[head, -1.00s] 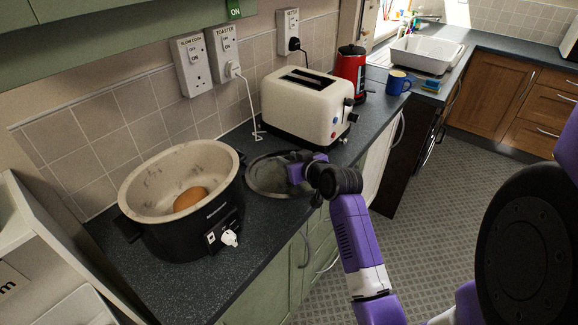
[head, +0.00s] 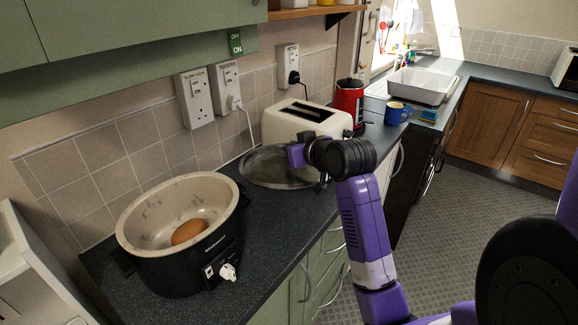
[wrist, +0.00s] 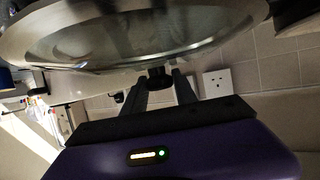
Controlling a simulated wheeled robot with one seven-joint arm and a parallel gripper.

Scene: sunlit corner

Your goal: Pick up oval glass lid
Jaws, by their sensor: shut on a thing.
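The oval glass lid (head: 262,170) has a metal rim and is held above the counter, in front of the cream toaster. In the wrist view the lid (wrist: 190,48) fills the top of the picture, with its dark knob (wrist: 158,78) between my fingers. My gripper (wrist: 160,85) is shut on that knob. In the head view my gripper (head: 297,155) is at the lid's right part, and my wrist hides some of the lid's right side.
A black slow cooker (head: 185,235) with a brown egg-like item (head: 188,231) inside stands at the front left. The cream toaster (head: 290,122), red kettle (head: 349,103) and blue mug (head: 396,113) stand behind. The dark counter (head: 265,222) right of the cooker is clear.

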